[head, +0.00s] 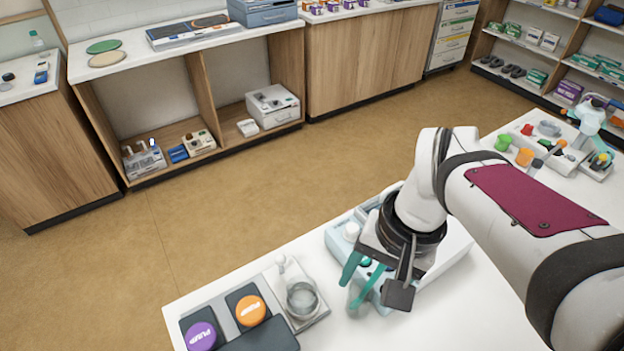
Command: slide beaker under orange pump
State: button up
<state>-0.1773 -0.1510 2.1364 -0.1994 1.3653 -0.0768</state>
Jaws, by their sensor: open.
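The orange pump (250,310) is a round orange button marked "PUMP" on a dark unit at the front left of the near table. A clear glass beaker (302,298) stands on a light plate just right of it. My gripper (357,292), with teal fingers, is open and pointing down, to the right of that beaker and apart from it. A faint clear shape shows by the fingertips; I cannot tell if it is a second vessel. The black block beside the fingers hides part of the table.
A purple pump (201,336) sits left of the orange one. A small white nozzle (282,264) rises behind the beaker. A pale blue device (340,238) lies behind and under my gripper. The white table (455,318) is bare at front right. Colored items stand at its far right end.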

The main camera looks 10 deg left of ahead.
jog(key=w+a+n, duration=0.2)
jog(key=w+a, duration=0.3)
jog(key=w, duration=0.2)
jog(key=n, duration=0.3)
send_near(281, 256)
jog(key=f, duration=0.3)
jog(key=a+f, duration=0.1)
jog(key=f, duration=0.5)
jog(key=shift+s+a+f, duration=0.1)
jog(key=shift+s+a, duration=0.05)
jog(key=shift+a, duration=0.1)
grip_shut()
